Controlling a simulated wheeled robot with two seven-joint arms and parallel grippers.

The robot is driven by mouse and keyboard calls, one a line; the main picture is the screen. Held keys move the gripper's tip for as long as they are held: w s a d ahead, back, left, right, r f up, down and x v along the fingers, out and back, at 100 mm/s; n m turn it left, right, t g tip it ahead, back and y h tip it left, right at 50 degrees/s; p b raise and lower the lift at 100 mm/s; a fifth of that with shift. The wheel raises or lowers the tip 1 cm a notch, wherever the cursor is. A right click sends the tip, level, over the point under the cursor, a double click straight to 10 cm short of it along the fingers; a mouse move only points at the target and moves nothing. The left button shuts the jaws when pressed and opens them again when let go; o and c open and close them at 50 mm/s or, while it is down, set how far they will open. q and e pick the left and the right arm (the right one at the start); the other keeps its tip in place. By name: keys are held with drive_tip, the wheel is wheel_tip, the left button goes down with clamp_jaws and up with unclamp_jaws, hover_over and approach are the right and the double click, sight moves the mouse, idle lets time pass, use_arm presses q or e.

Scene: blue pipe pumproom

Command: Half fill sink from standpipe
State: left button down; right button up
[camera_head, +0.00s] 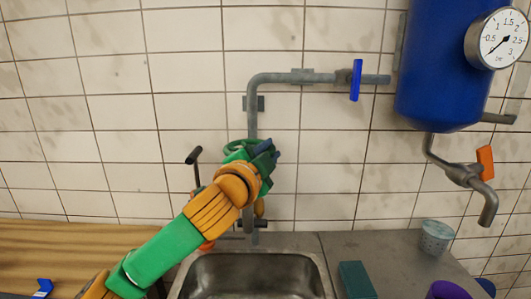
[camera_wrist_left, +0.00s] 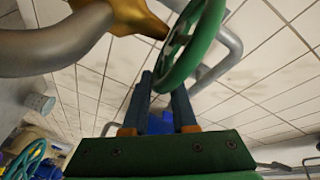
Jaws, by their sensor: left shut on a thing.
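The steel sink (camera_head: 318,268) is set into the counter at the bottom middle of the head view; I cannot tell whether it holds water. The grey standpipe (camera_head: 252,122) rises behind it along the tiled wall, its lower part largely hidden by my left arm. My left gripper (camera_head: 265,154) is at the green handwheel (camera_head: 233,147) on the standpipe. In the left wrist view, its two blue fingers (camera_wrist_left: 165,88) are shut on the rim of the green wheel (camera_wrist_left: 192,45), beside a brass valve body (camera_wrist_left: 140,17). My right gripper is not in view.
A blue-handled valve (camera_head: 356,80) sits on the upper pipe. A blue tank (camera_head: 435,70) with a gauge (camera_head: 497,38) and orange-handled tap (camera_head: 485,163) hangs at right. A grey cup (camera_head: 436,236), teal block (camera_head: 355,280) and purple container (camera_head: 448,290) stand right of the sink.

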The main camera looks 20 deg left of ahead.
use_arm(q)
drive_tip(key=shift+w+d+f+n+y, duration=0.15)
drive_tip(key=shift+w+n+y, duration=0.15)
drive_tip(key=shift+n+y, duration=0.55)
drive_tip(key=shift+w+f+n+y, duration=0.1)
drive_tip(key=shift+w+n+y, duration=0.3)
drive_tip(key=shift+y, duration=0.85)
drive_tip(key=shift+f+g, duration=0.1)
drive_tip(key=shift+g, duration=0.2)
drive_tip(key=c, duration=0.8)
unclamp_jaws()
drive_tip(key=shift+o, duration=0.2)
drive_tip(key=s+d+b, duration=0.1)
drive_tip(key=s+b, duration=0.1)
drive_tip(key=s, duration=0.5)
